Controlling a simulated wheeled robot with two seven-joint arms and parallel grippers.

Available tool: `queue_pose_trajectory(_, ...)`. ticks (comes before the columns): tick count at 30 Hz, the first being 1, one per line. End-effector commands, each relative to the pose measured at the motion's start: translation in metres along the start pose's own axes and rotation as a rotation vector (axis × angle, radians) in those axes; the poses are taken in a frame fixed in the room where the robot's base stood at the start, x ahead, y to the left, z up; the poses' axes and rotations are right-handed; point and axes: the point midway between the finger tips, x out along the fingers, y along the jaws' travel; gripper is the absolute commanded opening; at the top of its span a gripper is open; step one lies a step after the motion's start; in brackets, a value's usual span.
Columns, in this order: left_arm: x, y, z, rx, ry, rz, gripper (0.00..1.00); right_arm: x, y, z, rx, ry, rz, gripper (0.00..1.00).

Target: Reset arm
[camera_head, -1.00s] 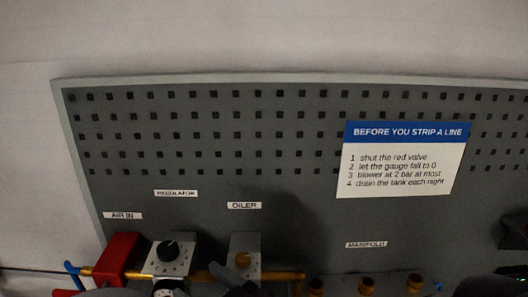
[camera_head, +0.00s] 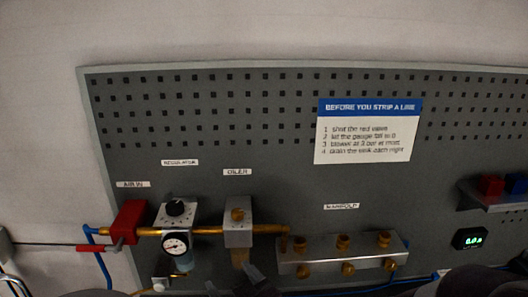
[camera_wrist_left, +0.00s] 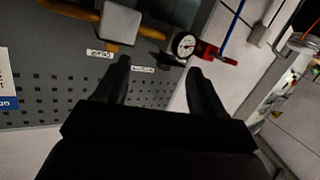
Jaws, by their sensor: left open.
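My left gripper (camera_head: 236,280) shows only in part at the bottom edge of the head view, as dark fingers in front of the panel below the oiler (camera_head: 238,214). In the left wrist view my left gripper (camera_wrist_left: 159,68) has its two black fingers spread apart with nothing between them. Past the fingertips, that view shows the panel, the round gauge (camera_wrist_left: 184,44) and the red valve block (camera_wrist_left: 208,52). Dark rounded shapes at the bottom right of the head view may be my right arm; no right fingers can be made out.
The grey pegboard (camera_head: 270,180) carries the red air-in block (camera_head: 129,221), the regulator (camera_head: 176,212) with its gauge, a brass pipe and the manifold (camera_head: 320,254). A shelf (camera_head: 490,203) with red and blue items and a green-lit display (camera_head: 469,239) are at right.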

Motion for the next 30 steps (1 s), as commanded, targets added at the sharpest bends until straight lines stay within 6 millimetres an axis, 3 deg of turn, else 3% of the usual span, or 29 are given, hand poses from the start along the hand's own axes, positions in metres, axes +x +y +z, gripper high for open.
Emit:
queue_pose_trajectory(6, -0.011, 0.062, 0.051, 0.015, -0.262, 0.377, 0.69, 0.003, 0.0, 0.0, 0.0, 0.0, 0.0, 0.39)
queue_pose_trajectory(9, -0.023, 0.077, 0.084, 0.08, -0.444, 0.543, 0.69, 0.006, 0.0, 0.001, 0.0, 0.0, 0.0, 0.39)
queue_pose_trajectory(11, -0.031, 0.073, 0.108, 0.153, -0.583, 0.628, 0.69, 0.009, 0.0, 0.001, 0.0, 0.0, 0.0, 0.39)
queue_pose_trajectory(13, -0.038, 0.045, 0.141, 0.289, -0.789, 0.685, 0.69, 0.015, 0.0, 0.002, 0.0, 0.0, 0.0, 0.39)
queue_pose_trajectory(14, -0.039, 0.023, 0.155, 0.365, -0.889, 0.685, 0.69, 0.019, 0.0, 0.002, 0.0, 0.0, 0.0, 0.39)
queue_pose_trajectory(15, -0.038, -0.016, 0.169, 0.471, -1.018, 0.655, 0.69, 0.023, 0.0, 0.003, 0.0, 0.0, 0.0, 0.39)
queue_pose_trajectory(18, -0.028, -0.102, 0.177, 0.651, -1.22, 0.523, 0.69, 0.031, 0.0, 0.004, 0.0, 0.0, 0.0, 0.39)
queue_pose_trajectory(21, -0.006, -0.161, 0.171, 0.688, -1.278, 0.398, 0.69, 0.038, 0.0, 0.005, 0.0, 0.0, 0.0, 0.39)
queue_pose_trajectory(25, 0.015, -0.183, 0.163, 0.584, -1.269, 0.305, 0.69, 0.041, 0.0, 0.005, 0.0, 0.0, 0.0, 0.39)
queue_pose_trajectory(30, 0.018, -0.187, 0.162, 0.569, -1.271, 0.29, 0.69, 0.041, 0.0, 0.005, 0.0, 0.0, 0.0, 0.39)
